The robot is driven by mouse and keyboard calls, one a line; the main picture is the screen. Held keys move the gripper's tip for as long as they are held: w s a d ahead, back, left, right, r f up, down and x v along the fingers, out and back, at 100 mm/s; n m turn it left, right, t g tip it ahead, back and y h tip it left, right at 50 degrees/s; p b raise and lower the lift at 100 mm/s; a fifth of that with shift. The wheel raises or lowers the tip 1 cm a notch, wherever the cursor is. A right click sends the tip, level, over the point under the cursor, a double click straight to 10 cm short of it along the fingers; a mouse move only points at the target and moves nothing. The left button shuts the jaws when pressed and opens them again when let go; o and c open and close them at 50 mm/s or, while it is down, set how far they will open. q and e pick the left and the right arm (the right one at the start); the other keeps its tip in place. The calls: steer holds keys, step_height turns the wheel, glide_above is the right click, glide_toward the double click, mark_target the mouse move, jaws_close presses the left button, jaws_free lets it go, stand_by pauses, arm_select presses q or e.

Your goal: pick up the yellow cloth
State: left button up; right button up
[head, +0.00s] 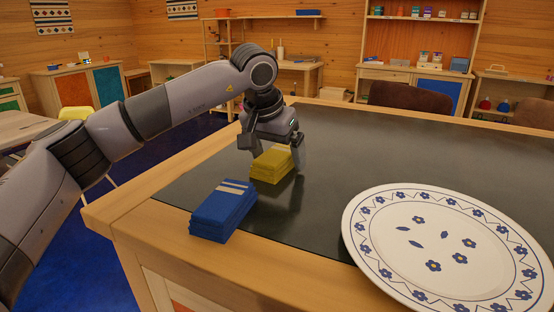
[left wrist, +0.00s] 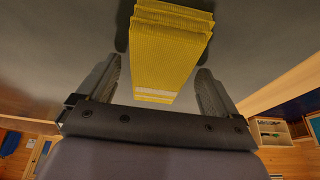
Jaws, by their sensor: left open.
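The yellow cloth (head: 271,167) is folded into a stack and lies on the dark top of the counter (head: 310,215). My left gripper (head: 277,160) is at the cloth from above, fingers open, one on each side of it. In the left wrist view the cloth (left wrist: 168,50) lies between the two fingers of the left gripper (left wrist: 160,85), with a gap on both sides. Its near end has a pale stripe. My right gripper is in neither view.
A folded blue cloth (head: 222,210) lies close by, nearer the counter's wooden edge. A large white plate with blue flowers (head: 440,285) lies at the right. The dark top behind the gripper is clear. Chairs and shelves stand beyond the counter.

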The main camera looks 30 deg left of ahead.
mark_target(277, 152)
arm_select(q)
steer(key=c, duration=1)
step_height(277, 152, up, 10)
steer(key=shift+r+p, duration=0.1)
steer(key=shift+p, duration=0.2)
steer(key=o, duration=0.3)
steer(key=shift+c, duration=1.3)
